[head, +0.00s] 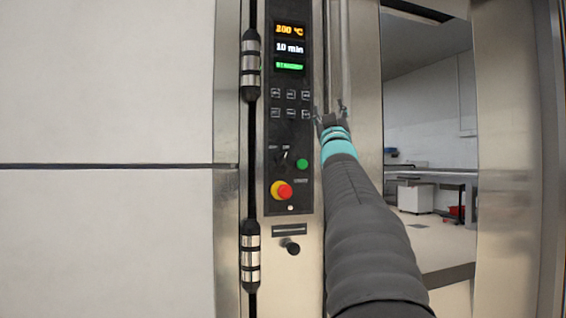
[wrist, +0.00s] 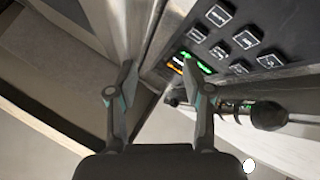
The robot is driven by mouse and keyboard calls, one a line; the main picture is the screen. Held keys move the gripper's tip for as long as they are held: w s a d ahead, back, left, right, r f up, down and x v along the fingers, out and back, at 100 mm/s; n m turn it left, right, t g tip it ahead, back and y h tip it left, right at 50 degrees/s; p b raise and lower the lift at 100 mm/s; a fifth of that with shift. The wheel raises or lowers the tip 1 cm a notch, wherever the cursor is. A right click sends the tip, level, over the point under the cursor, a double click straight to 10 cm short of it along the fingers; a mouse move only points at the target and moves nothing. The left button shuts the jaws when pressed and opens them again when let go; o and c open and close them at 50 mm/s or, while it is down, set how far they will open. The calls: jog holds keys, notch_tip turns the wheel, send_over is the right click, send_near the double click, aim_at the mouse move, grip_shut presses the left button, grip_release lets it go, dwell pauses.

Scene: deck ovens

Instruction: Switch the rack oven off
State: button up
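The oven's dark control panel (head: 291,125) stands upright on the steel front. It has lit displays reading 200 °C and 10 min, and a green status line (head: 289,66) whose word is blurred. Below are two rows of buttons (head: 290,95), a small rotary switch (head: 283,158) with unclear labels, a green button (head: 302,163), and a red mushroom button (head: 285,190) on yellow. My gripper (head: 330,112) is just right of the panel, level with the lower button row. In the wrist view my gripper (wrist: 162,72) is open and empty; the panel's buttons (wrist: 244,39) show at upper right.
A dark knob (head: 292,247) sits below the panel. Black and steel hinges (head: 250,255) stand left of it beside a pale door (head: 105,90). To the right, a window pane (head: 430,130) shows a room with a table. A vertical steel bar (head: 339,50) rises behind my gripper.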

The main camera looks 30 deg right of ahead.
jog(key=shift+o, duration=0.4)
jog(key=s+d+f+m+g+h+b, duration=0.1)
jog(key=s+d+m+g+h, duration=0.2)
jog(key=s+d, duration=0.1)
jog(key=shift+s+d+m+h, duration=0.3)
jog(key=shift+s+d+m, duration=0.1)
jog(key=shift+s, duration=0.15)
jog(key=s+d+f+m+g+h, duration=0.1)
jog(key=s+d+f+m+g, duration=0.2)
jog(key=d+m+g, duration=0.15)
jog(key=m+t+y+b, duration=0.2)
jog(key=m+t+y, duration=0.65)
jog(key=y, duration=1.35)
send_near(285, 160)
jog(key=w+r+m+g, duration=0.1)
jog(key=w, duration=0.2)
jog(key=w+r+m+g+p, duration=0.1)
jog(key=w+r, duration=0.1)
jog(key=w, duration=0.1)
jog(key=w+a+r+g+p, duration=0.1)
jog(key=w, duration=0.2)
jog(key=shift+a+r+m, duration=0.1)
jog(key=shift+r+m, duration=0.1)
jog(key=shift+m, duration=0.2)
jog(key=c, duration=1.1)
